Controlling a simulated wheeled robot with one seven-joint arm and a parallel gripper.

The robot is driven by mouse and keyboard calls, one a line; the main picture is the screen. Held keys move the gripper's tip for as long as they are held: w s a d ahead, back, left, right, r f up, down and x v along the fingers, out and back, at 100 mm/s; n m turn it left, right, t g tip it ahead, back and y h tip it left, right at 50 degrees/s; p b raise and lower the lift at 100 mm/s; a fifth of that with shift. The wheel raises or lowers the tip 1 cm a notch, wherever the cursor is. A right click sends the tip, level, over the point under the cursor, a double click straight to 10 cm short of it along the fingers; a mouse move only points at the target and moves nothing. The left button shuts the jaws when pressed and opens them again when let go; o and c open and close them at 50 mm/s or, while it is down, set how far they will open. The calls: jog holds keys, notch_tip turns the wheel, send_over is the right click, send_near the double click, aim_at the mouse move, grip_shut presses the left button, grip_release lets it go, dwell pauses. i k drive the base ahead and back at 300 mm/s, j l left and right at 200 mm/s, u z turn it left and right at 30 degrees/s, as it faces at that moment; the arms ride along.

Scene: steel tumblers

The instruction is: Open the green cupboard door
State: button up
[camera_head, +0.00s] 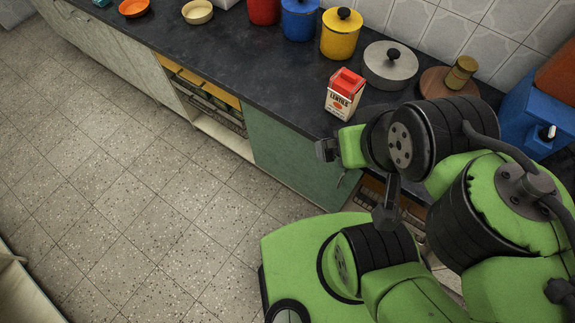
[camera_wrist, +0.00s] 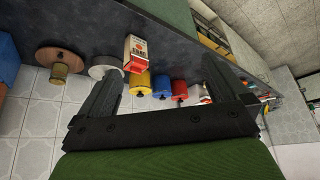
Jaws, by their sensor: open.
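The green cupboard door (camera_head: 285,155) is below the dark worktop, beside open shelving, and looks shut and flush with the fronts. A green panel, seemingly this door, also shows at the top of the wrist view (camera_wrist: 168,12). My gripper (camera_head: 326,150) is near the worktop's front edge, above and right of the door in the picture. In the wrist view its two fingers (camera_wrist: 162,70) are spread wide with nothing held between them. It appears apart from the door.
A red-and-white lentils carton (camera_head: 344,94) stands on the worktop (camera_head: 240,75) close to my gripper. A grey lidded pot (camera_head: 390,66), yellow canister (camera_head: 341,36) and blue canister (camera_head: 299,20) stand behind. Open shelves (camera_head: 215,110) are left of the door. The tiled floor (camera_head: 150,220) in front is clear.

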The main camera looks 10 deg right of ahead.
aim_at(284, 153)
jog(key=j, duration=0.65)
jog(key=k+j+u, duration=0.1)
jog(key=j, duration=0.6)
jog(key=k+l, duration=0.05)
